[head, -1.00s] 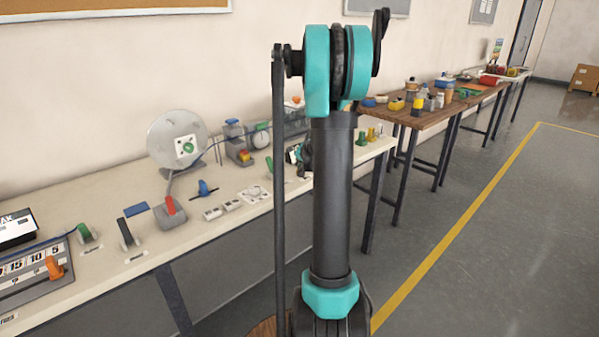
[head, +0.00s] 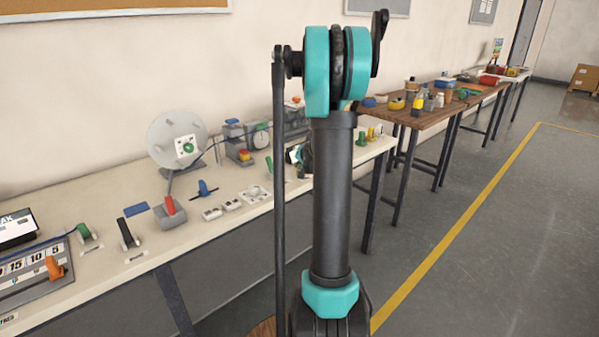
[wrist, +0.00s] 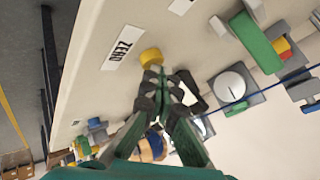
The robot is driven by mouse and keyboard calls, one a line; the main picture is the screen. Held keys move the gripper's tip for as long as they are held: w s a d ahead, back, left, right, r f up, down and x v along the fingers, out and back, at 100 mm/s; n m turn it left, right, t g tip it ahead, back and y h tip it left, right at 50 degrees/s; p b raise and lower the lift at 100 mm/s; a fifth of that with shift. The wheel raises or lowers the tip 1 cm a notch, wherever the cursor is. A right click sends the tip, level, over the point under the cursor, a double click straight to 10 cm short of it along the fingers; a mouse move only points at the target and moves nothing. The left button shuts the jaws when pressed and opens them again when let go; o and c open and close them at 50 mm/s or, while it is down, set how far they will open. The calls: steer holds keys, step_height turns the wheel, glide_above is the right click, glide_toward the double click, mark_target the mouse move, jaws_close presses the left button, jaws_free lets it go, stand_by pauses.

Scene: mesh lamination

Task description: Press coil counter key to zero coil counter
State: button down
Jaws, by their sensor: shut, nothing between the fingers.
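A yellow round key (wrist: 151,57) stands on the pale bench top beside a white label reading ZERO (wrist: 123,48) in the wrist view. My gripper (wrist: 166,84) is shut and empty, its dark fingertips close to the key in the picture. I cannot tell whether they touch it. In the head view, a small yellow piece (head: 371,134) shows near the bench's right end, right of my arm. My gripper there is mostly hidden behind my arm.
The bench (head: 130,270) also carries a grey disc (head: 163,135), a red-handled lever (head: 173,212) and a dial gauge (wrist: 231,84). A green block (wrist: 255,42) stands near my fingers. Wooden tables (head: 428,121) stand farther right; the floor (head: 480,230) is clear.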

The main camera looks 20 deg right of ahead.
steer(key=shift+r, duration=0.9)
steer(key=shift+r, duration=2.5)
